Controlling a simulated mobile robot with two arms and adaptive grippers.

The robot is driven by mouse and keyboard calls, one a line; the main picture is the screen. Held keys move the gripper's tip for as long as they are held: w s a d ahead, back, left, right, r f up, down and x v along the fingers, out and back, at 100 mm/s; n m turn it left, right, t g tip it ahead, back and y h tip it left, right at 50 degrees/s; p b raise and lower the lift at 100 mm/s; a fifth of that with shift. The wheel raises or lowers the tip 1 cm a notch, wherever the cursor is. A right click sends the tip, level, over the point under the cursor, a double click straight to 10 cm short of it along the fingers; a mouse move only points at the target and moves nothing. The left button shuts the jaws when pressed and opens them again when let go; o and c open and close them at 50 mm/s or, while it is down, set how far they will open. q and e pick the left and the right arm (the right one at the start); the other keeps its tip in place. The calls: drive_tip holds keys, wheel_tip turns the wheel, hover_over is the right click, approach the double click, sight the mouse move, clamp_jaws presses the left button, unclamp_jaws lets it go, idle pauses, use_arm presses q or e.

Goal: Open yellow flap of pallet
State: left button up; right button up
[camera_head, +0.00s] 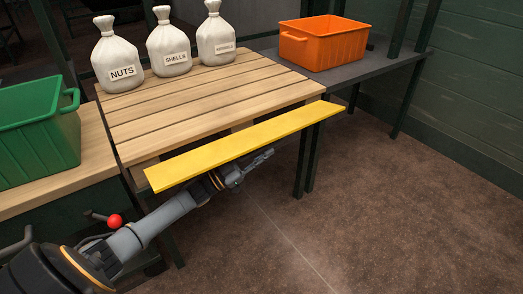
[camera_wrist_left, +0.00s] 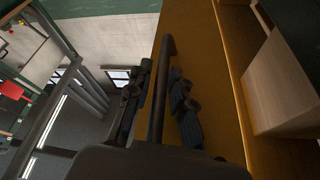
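The yellow flap (camera_head: 235,146) is a long board along the front edge of the slatted wooden pallet (camera_head: 200,108). My left arm reaches in from the lower left, and my left gripper (camera_head: 262,159) is just in front of and below the flap. In the left wrist view the flap's yellow face (camera_wrist_left: 205,65) is close, with a dark bar (camera_wrist_left: 162,85) running along it. The fingers of my left gripper (camera_wrist_left: 160,102) are apart, one on each side of the bar; gaps show between them and it. My right gripper is not in view.
Sacks labelled nuts (camera_head: 117,56), shells (camera_head: 169,45) and one more (camera_head: 215,36) stand at the pallet's back. A green crate (camera_head: 40,140) is at left. An orange bin (camera_head: 322,44) sits on a dark table at right. The floor (camera_head: 400,210) at right is clear.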

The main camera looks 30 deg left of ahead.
use_arm(q)
drive_tip(key=v, duration=0.8)
drive_tip(key=shift+a, duration=0.15)
idle(0.6)
